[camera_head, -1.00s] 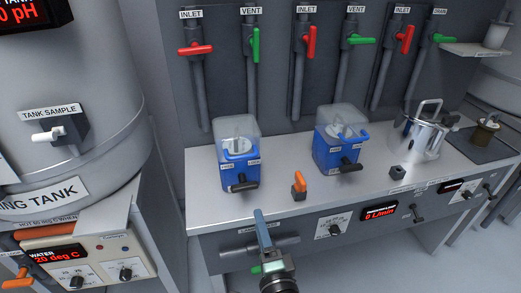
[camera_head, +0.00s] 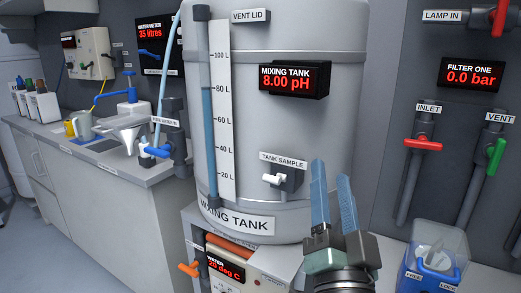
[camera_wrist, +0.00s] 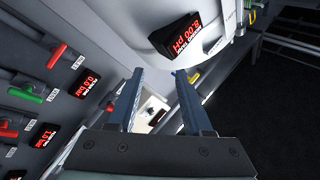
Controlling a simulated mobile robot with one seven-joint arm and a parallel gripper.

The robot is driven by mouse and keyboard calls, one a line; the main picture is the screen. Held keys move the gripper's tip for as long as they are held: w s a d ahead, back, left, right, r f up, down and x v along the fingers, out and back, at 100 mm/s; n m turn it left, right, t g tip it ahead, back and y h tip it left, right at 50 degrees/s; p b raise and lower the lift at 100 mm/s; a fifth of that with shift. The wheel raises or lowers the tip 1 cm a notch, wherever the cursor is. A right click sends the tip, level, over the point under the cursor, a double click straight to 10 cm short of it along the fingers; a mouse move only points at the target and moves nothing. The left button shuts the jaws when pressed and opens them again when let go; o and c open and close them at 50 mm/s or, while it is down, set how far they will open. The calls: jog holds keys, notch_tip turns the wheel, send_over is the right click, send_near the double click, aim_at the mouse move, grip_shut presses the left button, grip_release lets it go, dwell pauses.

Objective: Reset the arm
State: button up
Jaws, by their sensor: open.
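My gripper (camera_head: 331,176) is in the lower right middle of the head view, its two blue-grey fingers pointing up, apart and empty. It stands in front of the large grey mixing tank (camera_head: 285,105), and the fingers overlap the tank's lower right side in the picture. In the wrist view my gripper (camera_wrist: 160,76) also shows with its fingers spread and nothing between them. The tank's pH display (camera_wrist: 180,35) is beyond the fingertips there. I cannot tell the exact gap between gripper and tank.
The tank sample valve (camera_head: 275,180) juts out left of my fingers. A blue container with a clear lid (camera_head: 432,262) stands at lower right, below the red inlet valve (camera_head: 423,146) and green vent valve (camera_head: 495,155). A left counter (camera_head: 100,160) holds bottles and a metal funnel-like vessel.

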jog(key=s+a+r+n+t+y, duration=0.15)
jog(key=s+a+r+n, duration=0.35)
jog(key=r, duration=0.5)
jog(key=s+a+r+n+t+y, duration=0.1)
jog(key=s+a+r+n+t, duration=0.25)
jog(key=s+a+r, duration=0.45)
notch_tip(320, 180, up, 25)
jog(key=d+p, duration=0.2)
jog(key=p, duration=2)
jog(key=shift+w+d+g, duration=0.15)
jog(key=shift+w+g, duration=0.15)
jog(key=shift+w, duration=0.15)
